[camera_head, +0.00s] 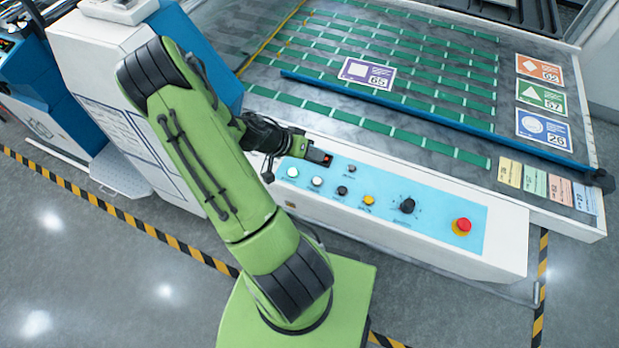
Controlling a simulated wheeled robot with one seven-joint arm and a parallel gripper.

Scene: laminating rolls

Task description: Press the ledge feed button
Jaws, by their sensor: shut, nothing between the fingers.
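The ledge is a white console edge with a light-blue control panel (440,222). On it, from left to right, are a white button (292,172), another white button (317,181), a dark button (342,190), a yellow button (368,200), a black knob (407,205) and a red mushroom button (462,225) on yellow. My gripper (324,158) is shut and empty, over the back left part of the panel. Whether its tip touches the panel I cannot tell. No label is legible, and the gripper may hide other controls.
Behind the panel lies a grey table (440,120) with green strips and a blue bar (390,114). Coloured cards (543,128) lie at the right. A white and blue machine (95,90) stands at the left. Yellow-black tape (110,212) marks the floor.

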